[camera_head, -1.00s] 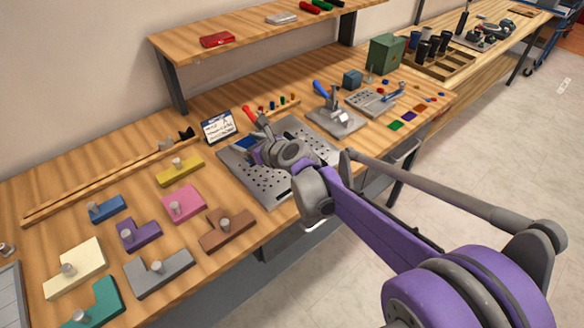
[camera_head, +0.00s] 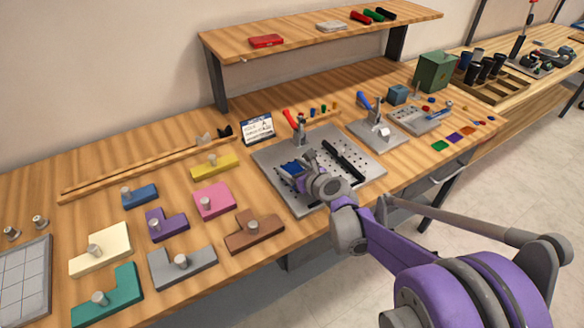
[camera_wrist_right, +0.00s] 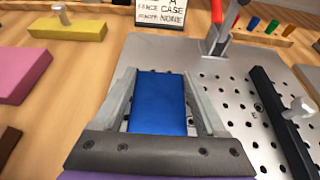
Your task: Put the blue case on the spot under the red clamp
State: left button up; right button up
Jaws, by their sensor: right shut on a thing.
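The blue case (camera_wrist_right: 158,104) is between the two fingers of my right gripper (camera_wrist_right: 160,92) in the right wrist view. In the head view the blue case (camera_head: 292,168) shows as a small patch at the tip of my right gripper (camera_head: 296,174). The gripper is shut on it, over the left part of the perforated metal plate (camera_head: 360,174). I cannot tell whether the case touches the plate. The red clamp (camera_head: 294,124) stands at the plate's back edge, beyond the gripper, with its handle tilted up; it also shows in the wrist view (camera_wrist_right: 217,20). My left gripper is not in view.
A black bar (camera_head: 343,160) lies on the plate right of the gripper. A sign card (camera_head: 257,129) stands behind left. A blue-handled clamp (camera_head: 374,125) is to the right. Several knobbed shapes, including a pink block (camera_head: 214,200) and a brown block (camera_head: 254,231), lie left. A shelf (camera_head: 325,32) overhangs the back.

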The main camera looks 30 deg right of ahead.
jog(key=shift+f, duration=0.1)
jog(key=o, duration=1.3)
